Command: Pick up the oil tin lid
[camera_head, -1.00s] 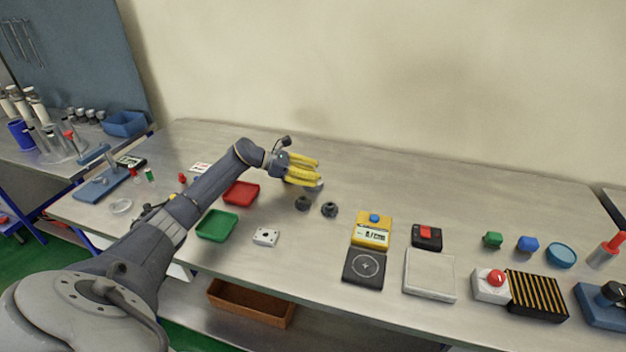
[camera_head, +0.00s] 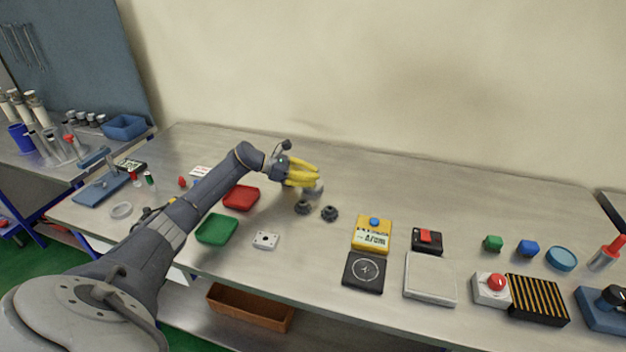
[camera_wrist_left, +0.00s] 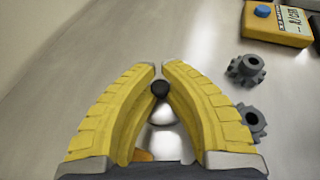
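The oil tin lid (camera_wrist_left: 163,138) is a pale, shiny rounded piece with a small black knob (camera_wrist_left: 160,90) in the left wrist view. My left gripper (camera_wrist_left: 159,68) has its yellow fingers drawn in on both sides of the knob, close to their tips, and appears to grip it. In the head view the left gripper (camera_head: 318,174) is low over the table, and a grey part of the lid (camera_head: 314,192) shows beneath the fingers. The fingers hide the rest of it. Whether the lid touches the table is unclear. My right gripper is not in view.
Two dark gears (camera_head: 303,207) (camera_head: 329,213) stand close in front of the gripper. A red tray (camera_head: 240,197) and a green tray (camera_head: 216,229) lie to the left. A yellow meter (camera_head: 371,235) stands to the right. The table behind the gripper is clear.

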